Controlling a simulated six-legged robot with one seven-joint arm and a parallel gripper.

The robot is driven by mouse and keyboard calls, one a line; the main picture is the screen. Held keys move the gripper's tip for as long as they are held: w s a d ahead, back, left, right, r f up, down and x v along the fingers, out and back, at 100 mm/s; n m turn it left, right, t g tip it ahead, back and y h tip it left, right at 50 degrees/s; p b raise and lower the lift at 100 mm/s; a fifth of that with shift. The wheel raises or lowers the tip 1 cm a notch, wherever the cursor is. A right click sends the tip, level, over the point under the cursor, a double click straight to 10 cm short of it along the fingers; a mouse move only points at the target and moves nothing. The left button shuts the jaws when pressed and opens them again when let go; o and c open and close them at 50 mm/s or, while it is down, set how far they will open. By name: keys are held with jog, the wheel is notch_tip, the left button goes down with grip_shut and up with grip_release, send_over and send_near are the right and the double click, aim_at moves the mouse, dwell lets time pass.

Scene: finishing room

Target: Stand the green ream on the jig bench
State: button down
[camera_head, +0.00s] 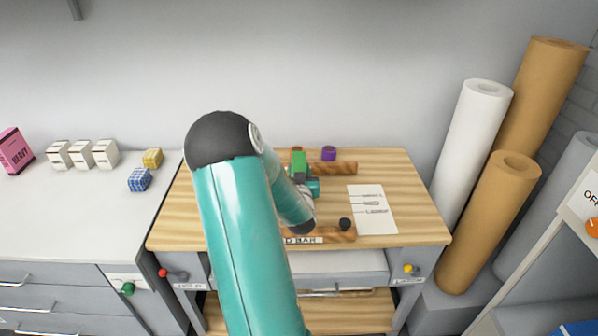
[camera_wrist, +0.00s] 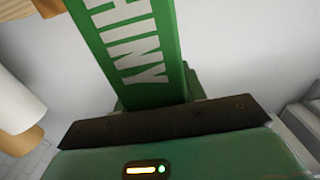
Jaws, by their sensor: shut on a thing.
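The green ream (camera_wrist: 135,45) fills the upper middle of the wrist view, with white letters reading "HINY" on its side. In the head view it is a small green block (camera_head: 298,158) over the back of the jig bench (camera_head: 410,190), partly hidden by my arm. My gripper (camera_head: 303,180) is shut on the ream; its dark jaw edge (camera_wrist: 165,122) crosses the ream's near end in the wrist view. I cannot tell whether the ream touches the bench top.
A wooden bar (camera_head: 335,168), a purple roll (camera_head: 328,153), a white sheet (camera_head: 372,210) and a black knob (camera_head: 345,224) are on the bench. Large paper rolls (camera_head: 490,215) stand at right. The left counter (camera_head: 75,210) holds small blocks and a pink pack (camera_head: 14,150).

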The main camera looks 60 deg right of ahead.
dwell(0.3)
jog(key=c, duration=0.8)
grip_release()
jog(key=shift+f, duration=0.1)
jog(key=v, duration=1.2)
